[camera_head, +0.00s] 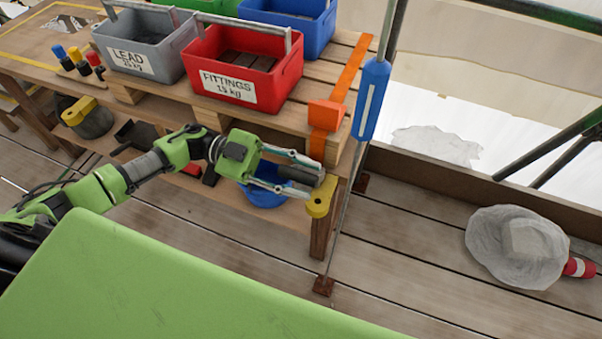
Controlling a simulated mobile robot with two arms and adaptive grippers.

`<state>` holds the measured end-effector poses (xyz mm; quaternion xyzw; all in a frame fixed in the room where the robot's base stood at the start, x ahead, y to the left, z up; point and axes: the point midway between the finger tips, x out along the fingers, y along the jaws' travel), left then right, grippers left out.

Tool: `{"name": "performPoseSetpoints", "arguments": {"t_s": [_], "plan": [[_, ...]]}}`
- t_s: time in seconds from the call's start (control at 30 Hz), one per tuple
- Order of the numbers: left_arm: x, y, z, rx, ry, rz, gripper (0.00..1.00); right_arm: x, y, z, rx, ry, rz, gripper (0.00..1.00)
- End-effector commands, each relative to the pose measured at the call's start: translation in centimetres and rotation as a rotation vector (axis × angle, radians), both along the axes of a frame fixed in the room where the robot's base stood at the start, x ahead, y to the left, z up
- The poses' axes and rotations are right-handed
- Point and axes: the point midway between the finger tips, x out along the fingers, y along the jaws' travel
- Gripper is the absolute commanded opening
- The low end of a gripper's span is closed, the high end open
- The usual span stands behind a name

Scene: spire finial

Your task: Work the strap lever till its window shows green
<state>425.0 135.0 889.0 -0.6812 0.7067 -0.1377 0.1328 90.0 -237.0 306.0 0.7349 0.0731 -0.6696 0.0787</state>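An orange strap (354,68) runs down over the pallet's right end, with an orange corner piece (326,115) on it. Below it, at the table's corner, is a yellow lever piece (320,201) with a dark bar (298,174) beside it. My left gripper (309,180) reaches in from the left with its fingers spread, one on the far side of the dark bar and one on the near side. I cannot tell whether they touch it. No green window shows. My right gripper is out of view.
A red FITTINGS crate (245,62), a grey LEAD crate (147,45) and a blue crate (289,20) stand on the pallet. A blue bowl (263,197) is under my gripper. A pole with a blue sleeve (372,98) stands just right of the strap.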

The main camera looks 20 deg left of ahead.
Motion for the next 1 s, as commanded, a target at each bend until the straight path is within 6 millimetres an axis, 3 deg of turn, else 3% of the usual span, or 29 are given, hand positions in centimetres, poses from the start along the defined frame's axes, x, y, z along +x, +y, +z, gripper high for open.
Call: {"name": "performPoseSetpoints", "arguments": {"t_s": [0.27,0.7,1.0], "plan": [[0.2,1.1,0.0,0.003,0.000,0.003,0.34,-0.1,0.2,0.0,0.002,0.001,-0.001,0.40],[0.5,9.7,0.0,0.003,0.000,0.004,0.34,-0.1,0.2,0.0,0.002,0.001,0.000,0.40],[0.5,12.0,0.0,0.000,-0.001,0.000,0.34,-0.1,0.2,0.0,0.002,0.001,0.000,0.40]]}}
